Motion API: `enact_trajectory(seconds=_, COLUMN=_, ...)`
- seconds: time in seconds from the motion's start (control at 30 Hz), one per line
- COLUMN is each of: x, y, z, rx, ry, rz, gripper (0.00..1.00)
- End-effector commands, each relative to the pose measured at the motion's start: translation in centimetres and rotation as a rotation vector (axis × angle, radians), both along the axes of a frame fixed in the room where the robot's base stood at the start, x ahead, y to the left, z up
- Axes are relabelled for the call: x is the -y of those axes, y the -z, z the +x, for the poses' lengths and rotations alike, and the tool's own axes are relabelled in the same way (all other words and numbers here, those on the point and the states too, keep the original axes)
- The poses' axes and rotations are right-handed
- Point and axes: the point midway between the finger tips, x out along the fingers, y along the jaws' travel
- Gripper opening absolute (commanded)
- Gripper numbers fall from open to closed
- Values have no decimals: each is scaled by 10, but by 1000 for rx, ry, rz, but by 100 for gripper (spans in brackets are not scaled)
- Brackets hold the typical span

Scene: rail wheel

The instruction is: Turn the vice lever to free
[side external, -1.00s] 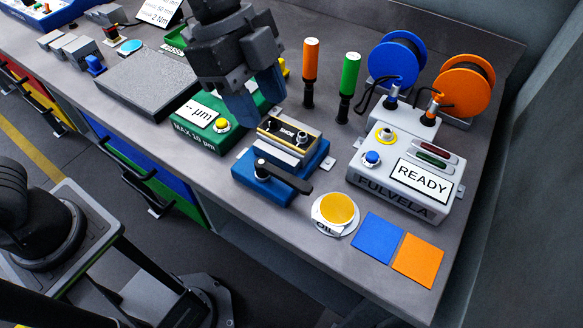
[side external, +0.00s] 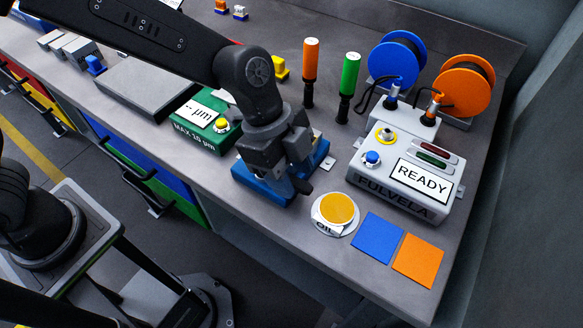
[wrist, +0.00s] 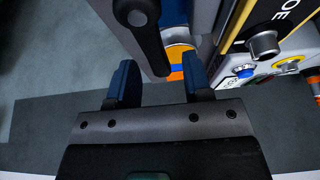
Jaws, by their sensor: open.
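The blue vice (side external: 262,192) stands at the bench's front edge, mostly hidden behind my gripper in the side view. Its black lever (wrist: 150,38) shows in the wrist view, with the round pivot at the top and the free end pointing down toward my fingers. In the side view only the lever's end (side external: 303,186) shows. My gripper (wrist: 161,68) is open, with one blue finger on each side of the lever's end in the picture. I cannot tell whether either finger touches it. The clamped block with yellow edging (wrist: 256,22) shows partly at upper right.
The white READY box (side external: 405,175) stands right of the vice. A yellow-topped oil pot (side external: 337,210) is close on the front right, beside blue (side external: 377,238) and orange (side external: 418,260) pads. A green gauge box (side external: 200,130) stands left. Orange and green-handled tools stand behind.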

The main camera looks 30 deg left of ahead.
Motion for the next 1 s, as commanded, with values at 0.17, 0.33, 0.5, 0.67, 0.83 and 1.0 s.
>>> enact_trajectory(seconds=0.17, x=0, y=0, z=0, rx=0, ry=-1, rz=0, gripper=44)
enact_trajectory(seconds=0.33, x=0, y=0, z=0, rx=0, ry=-1, rz=0, gripper=28)
enact_trajectory(seconds=0.5, x=0, y=0, z=0, rx=0, ry=-1, rz=0, gripper=11)
enact_trajectory(seconds=0.67, x=0, y=0, z=0, rx=0, ry=-1, rz=0, gripper=0)
enact_trajectory(seconds=0.83, x=0, y=0, z=0, rx=1, ry=-1, rz=0, gripper=0)
enact_trajectory(seconds=1.0, x=0, y=-1, z=0, rx=0, ry=4, rz=0, gripper=0)
